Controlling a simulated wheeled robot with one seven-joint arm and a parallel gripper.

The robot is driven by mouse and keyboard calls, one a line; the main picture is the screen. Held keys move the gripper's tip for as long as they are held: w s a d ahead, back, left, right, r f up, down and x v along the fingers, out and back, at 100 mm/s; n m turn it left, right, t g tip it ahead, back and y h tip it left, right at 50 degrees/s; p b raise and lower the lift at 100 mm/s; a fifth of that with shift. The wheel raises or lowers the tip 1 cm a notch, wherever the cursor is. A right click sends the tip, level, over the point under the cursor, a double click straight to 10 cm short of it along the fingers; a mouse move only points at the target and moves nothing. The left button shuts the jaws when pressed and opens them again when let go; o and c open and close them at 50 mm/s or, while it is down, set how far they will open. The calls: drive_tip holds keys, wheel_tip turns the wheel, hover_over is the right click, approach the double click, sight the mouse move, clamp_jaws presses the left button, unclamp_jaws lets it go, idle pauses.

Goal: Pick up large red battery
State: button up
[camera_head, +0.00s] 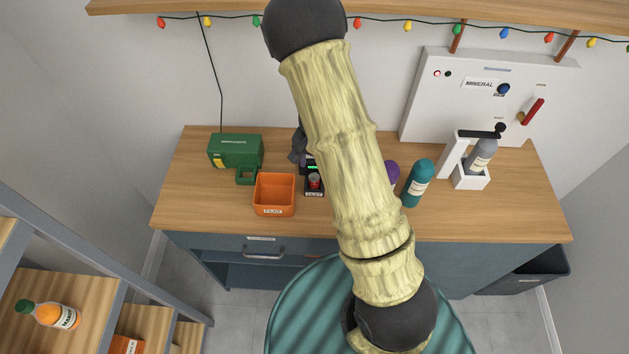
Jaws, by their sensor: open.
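A small red cylinder (315,181), which looks like the large red battery, stands in a black charger (314,193) with a green-lit display on the workbench. The charger is just right of an orange tray. A dark grey part (297,146), which looks like part of my gripper, shows at the left edge of my bamboo-textured arm, behind and above the charger. The rest of my gripper is hidden behind the arm, and its fingertips cannot be made out. My gripper is open. It appears apart from the battery.
An orange tray (274,208) and a green case-like tool (235,152) stand left on the wooden workbench (190,195). A purple object (392,172), teal bottle (418,184) and white dispenser with a grey bottle (482,155) stand right. A shelf edge (400,12) overhangs the back.

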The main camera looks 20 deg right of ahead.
drive_tip(key=shift+f, duration=0.1)
drive_tip(key=shift+w+a+f+p, duration=0.1)
drive_tip(key=shift+f+p, duration=0.45)
drive_tip(key=shift+f, duration=0.7)
drive_tip(key=shift+a+f+p, duration=0.1)
drive_tip(key=shift+f+p, duration=0.4)
drive_tip(key=shift+f, duration=0.75)
drive_tip(key=shift+c, duration=0.4)
clamp_jaws()
wheel_tip(320, 180, up, 10)
drive_tip(key=b, duration=0.2)
